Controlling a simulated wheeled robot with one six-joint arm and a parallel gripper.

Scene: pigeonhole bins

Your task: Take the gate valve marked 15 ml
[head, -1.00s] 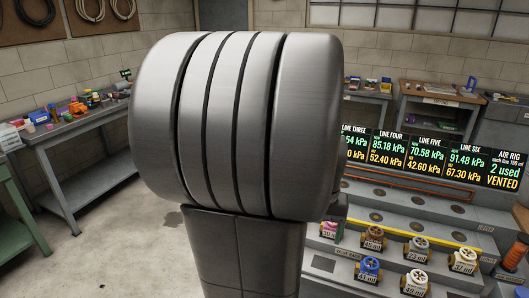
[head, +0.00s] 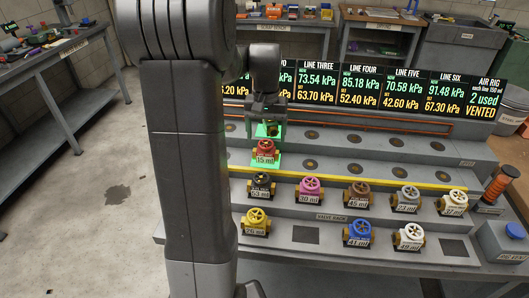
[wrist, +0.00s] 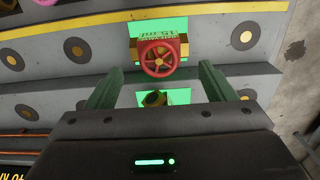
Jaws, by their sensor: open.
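The red gate valve (head: 264,152) marked 15 ml stands on a green-lit pad on a step of the rack, left of centre in the head view. In the wrist view the same red valve (wrist: 163,60) shows its handwheel and brass body near the top middle. My gripper (head: 266,128) is open and empty, just behind and above the valve in the head view. In the wrist view its two green fingers (wrist: 160,72) stand apart, with the valve near the gap at their tips. A small dark and brass part (wrist: 154,98) on another green-lit patch shows between the fingers.
Nearby valves are black (head: 262,186), magenta (head: 309,188), brown (head: 357,194) and yellow (head: 256,221); blue (head: 357,233) and white ones stand further right. A yellow strip (head: 380,181) runs along the step. A pressure display (head: 365,88) stands behind. Open floor lies left.

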